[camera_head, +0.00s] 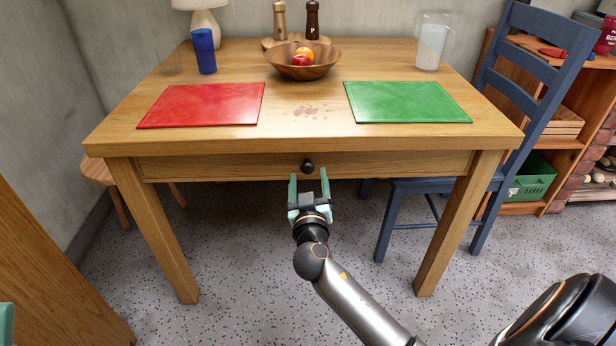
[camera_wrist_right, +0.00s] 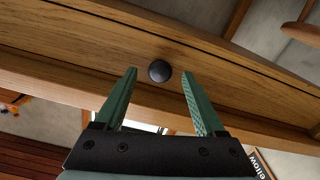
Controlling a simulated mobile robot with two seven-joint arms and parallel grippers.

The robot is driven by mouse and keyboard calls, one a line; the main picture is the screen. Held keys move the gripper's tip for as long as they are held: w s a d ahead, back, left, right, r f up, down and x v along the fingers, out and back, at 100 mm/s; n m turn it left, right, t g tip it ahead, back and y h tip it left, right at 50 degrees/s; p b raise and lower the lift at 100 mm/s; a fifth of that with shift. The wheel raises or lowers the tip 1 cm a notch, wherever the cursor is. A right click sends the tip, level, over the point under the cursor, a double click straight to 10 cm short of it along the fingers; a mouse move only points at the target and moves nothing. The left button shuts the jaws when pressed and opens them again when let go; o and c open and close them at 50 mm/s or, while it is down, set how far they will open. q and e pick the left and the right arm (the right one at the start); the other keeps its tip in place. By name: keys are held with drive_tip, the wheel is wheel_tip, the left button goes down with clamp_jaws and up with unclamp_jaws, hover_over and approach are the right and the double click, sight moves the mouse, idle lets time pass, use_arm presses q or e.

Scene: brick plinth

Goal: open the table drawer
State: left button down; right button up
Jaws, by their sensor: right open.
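The wooden table (camera_head: 310,134) has one wide drawer (camera_head: 230,166) under its top, and the drawer front looks flush with the frame. A round black knob (camera_head: 308,166) sits at the middle of the drawer front. My right gripper (camera_head: 309,179) is open just in front of and slightly below the knob in the head view. In the right wrist view the knob (camera_wrist_right: 160,71) shows between and beyond the two green fingertips (camera_wrist_right: 159,73), and no finger visibly touches it. Of my left arm only a small green piece (camera_head: 6,325) shows at the lower left edge.
On the table are a red mat (camera_head: 203,104), a green mat (camera_head: 407,102), a fruit bowl (camera_head: 303,70), a blue cup (camera_head: 204,50) and a glass jug (camera_head: 432,40). A blue chair (camera_head: 505,120) stands at the right. A stool (camera_head: 98,172) is at the left. The floor before the drawer looks clear.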

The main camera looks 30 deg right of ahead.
drive_tip(key=shift+x, duration=0.9)
drive_tip(key=shift+c, duration=0.2)
clamp_jaws()
idle(0.7)
